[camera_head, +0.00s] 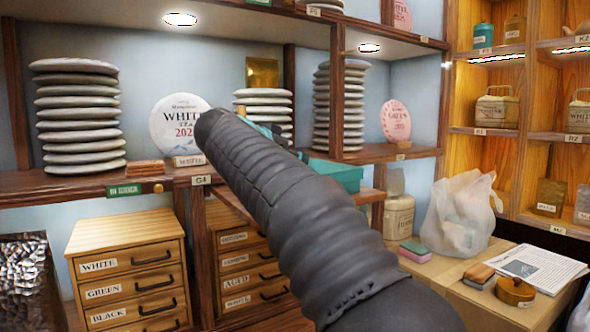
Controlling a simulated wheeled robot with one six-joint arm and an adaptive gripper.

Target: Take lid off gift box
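A teal box (337,174), which looks like the gift box, sits on the wooden shelf right of centre. My dark arm covers its left and front parts. A small teal piece (268,130) shows just above the arm, left of the box. I cannot tell whether it is the lid, part of the box or something else. My arm reaches from the lower right up toward the shelf. My gripper is hidden behind the arm, so its fingers and anything between them do not show.
Stacks of wrapped tea cakes (78,115) stand on the shelf, with more behind the arm's end. A round white tea cake (180,124) stands upright near it. Wooden drawers (128,268) are below. A plastic bag (461,213) and papers (531,267) lie on the right table.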

